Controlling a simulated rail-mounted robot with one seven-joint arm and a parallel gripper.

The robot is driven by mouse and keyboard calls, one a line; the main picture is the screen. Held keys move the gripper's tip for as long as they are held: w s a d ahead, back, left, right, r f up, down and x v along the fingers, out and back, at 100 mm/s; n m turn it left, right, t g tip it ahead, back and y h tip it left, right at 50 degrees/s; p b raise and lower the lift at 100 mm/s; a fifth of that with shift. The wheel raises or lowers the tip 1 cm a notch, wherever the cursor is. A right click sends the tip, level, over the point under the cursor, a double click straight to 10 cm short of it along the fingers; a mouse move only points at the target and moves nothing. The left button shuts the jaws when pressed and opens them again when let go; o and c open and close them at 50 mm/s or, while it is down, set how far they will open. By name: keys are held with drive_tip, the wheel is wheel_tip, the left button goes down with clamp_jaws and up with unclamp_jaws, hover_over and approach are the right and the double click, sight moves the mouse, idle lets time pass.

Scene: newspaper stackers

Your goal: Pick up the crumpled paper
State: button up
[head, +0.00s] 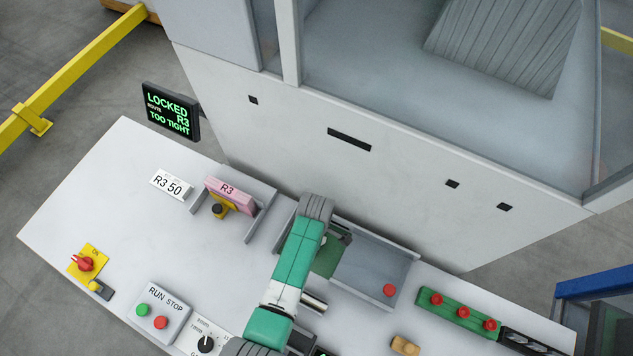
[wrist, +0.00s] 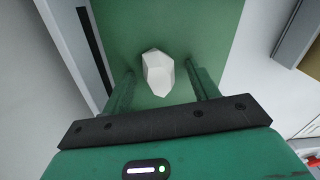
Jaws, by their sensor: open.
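The crumpled paper (wrist: 157,73) is a small white faceted lump on a green surface (wrist: 215,35) in the wrist view. My gripper (wrist: 162,78) is open, with one green finger to the left of the paper and one to the right. Gaps show on both sides, and neither finger appears to touch it. I cannot tell how far the fingertips are above the green surface. In the head view my arm covers the paper, and only part of the green surface (head: 326,262) shows.
A grey tray (head: 375,262) with a red button lies right of my arm. A pink R3 block (head: 229,194) sits in a grey holder to the left. The machine's white wall (head: 400,170) stands close behind.

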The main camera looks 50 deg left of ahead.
drive_tip(key=c, duration=1)
drive_tip(key=shift+c, duration=0.2)
wheel_tip(320, 180, up, 10)
drive_tip(key=shift+f+p, duration=0.1)
drive_tip(key=shift+p, duration=0.4)
